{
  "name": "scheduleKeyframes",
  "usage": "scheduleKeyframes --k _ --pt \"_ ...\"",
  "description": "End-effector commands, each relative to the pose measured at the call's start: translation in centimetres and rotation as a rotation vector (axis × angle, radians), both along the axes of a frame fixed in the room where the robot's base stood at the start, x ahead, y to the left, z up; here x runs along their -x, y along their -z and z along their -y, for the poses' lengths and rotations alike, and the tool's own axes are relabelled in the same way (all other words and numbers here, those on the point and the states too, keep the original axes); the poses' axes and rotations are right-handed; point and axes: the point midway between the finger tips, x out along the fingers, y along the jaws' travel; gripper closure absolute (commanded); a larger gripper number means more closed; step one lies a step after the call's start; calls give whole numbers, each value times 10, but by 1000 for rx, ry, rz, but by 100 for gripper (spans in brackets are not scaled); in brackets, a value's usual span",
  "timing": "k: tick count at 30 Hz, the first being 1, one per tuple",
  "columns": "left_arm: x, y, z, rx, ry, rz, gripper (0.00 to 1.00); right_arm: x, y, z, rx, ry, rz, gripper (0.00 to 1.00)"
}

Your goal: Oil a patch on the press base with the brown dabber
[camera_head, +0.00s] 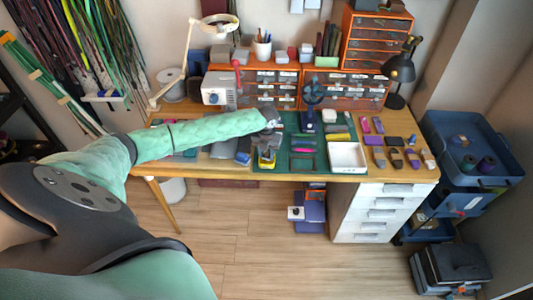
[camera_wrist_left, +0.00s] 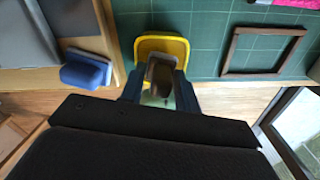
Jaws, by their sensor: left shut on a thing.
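My left gripper (camera_head: 268,147) hangs over the front edge of the green mat. In the left wrist view its dark fingers (camera_wrist_left: 160,92) are shut on a brown-grey piece (camera_wrist_left: 161,72), which looks like the brown dabber. The piece sits over a small yellow tray (camera_wrist_left: 176,45); whether they touch is unclear. The yellow tray also shows in the head view (camera_head: 266,164), partly hidden by the gripper. The blue press (camera_head: 312,92) stands at the back of the mat, to the right of the gripper, on a dark base (camera_head: 308,127). My right gripper is not in view.
A dark open frame (camera_wrist_left: 231,50) lies on the mat right of the yellow tray. A blue block (camera_wrist_left: 86,70) is left of it. A white tray (camera_head: 348,156) and several small blocks fill the table's right side. Orange drawers (camera_head: 345,88) line the back.

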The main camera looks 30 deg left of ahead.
Motion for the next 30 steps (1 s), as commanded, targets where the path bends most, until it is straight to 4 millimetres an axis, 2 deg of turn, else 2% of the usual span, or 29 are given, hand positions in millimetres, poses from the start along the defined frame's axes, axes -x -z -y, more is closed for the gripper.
scheduleKeyframes --k 16,30 --pt "0 6 0 0 0 0 86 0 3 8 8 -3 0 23" --pt "0 7 0 0 0 0 86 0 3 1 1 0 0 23"
